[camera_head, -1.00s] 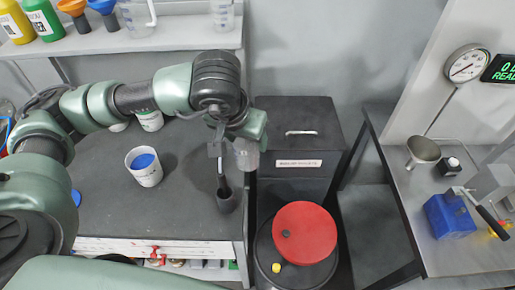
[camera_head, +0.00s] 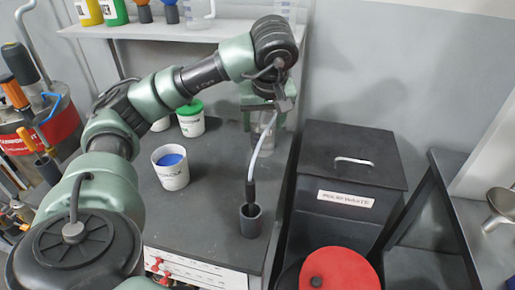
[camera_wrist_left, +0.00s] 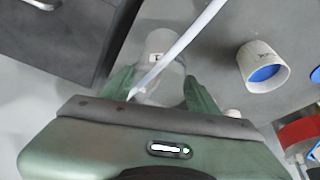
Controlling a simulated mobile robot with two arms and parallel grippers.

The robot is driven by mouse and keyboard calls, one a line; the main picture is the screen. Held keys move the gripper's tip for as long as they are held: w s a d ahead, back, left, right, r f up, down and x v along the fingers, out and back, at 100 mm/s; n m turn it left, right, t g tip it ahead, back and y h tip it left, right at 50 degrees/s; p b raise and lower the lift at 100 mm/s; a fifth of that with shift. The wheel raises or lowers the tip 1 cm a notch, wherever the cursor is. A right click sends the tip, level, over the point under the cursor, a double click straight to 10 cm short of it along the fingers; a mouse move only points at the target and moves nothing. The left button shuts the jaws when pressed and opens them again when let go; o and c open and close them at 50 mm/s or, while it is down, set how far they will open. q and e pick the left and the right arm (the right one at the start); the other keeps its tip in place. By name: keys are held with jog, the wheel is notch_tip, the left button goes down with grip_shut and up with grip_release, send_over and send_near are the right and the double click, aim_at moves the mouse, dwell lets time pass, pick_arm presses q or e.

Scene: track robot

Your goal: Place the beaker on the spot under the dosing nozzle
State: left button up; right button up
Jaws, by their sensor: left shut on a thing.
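My left gripper (camera_head: 264,112) is shut on a clear beaker (camera_head: 263,138) near the right edge of the dark worktop (camera_head: 215,215). In the left wrist view, the beaker (camera_wrist_left: 158,45) sits between my green fingers (camera_wrist_left: 160,88). I cannot tell whether its base touches the worktop. A pale slanted tube (camera_head: 268,135) rises from a black cup-like holder (camera_head: 250,222) and passes in front of the beaker; it also crosses the left wrist view (camera_wrist_left: 185,42). I cannot make out a dosing nozzle or a marked spot. My right gripper is out of view.
A white tub with blue contents (camera_head: 171,170) and a green-lidded tub (camera_head: 190,120) stand on the worktop. A solid waste bin (camera_head: 350,165) stands to the right, with a red disc (camera_head: 340,270) in front. A shelf (camera_head: 150,30) with bottles hangs behind.

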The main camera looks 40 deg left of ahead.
aim_at(262, 142)
pick_arm(q)
notch_tip(262, 142, down, 6)
jog(key=shift+s+f+b, duration=0.1)
jog(key=shift+s+b, duration=0.05)
jog(key=shift+b, duration=1)
notch_tip(262, 142, down, 7)
jog(key=w+a+p, duration=0.1)
jog(key=a, duration=0.1)
jog(key=w+a+p, duration=0.1)
jog(key=w+a, duration=0.1)
jog(key=w+a+f+p, duration=0.1)
jog(key=w+a, duration=0.1)
jog(key=shift+a, duration=0.25)
jog(key=shift+f, duration=0.2)
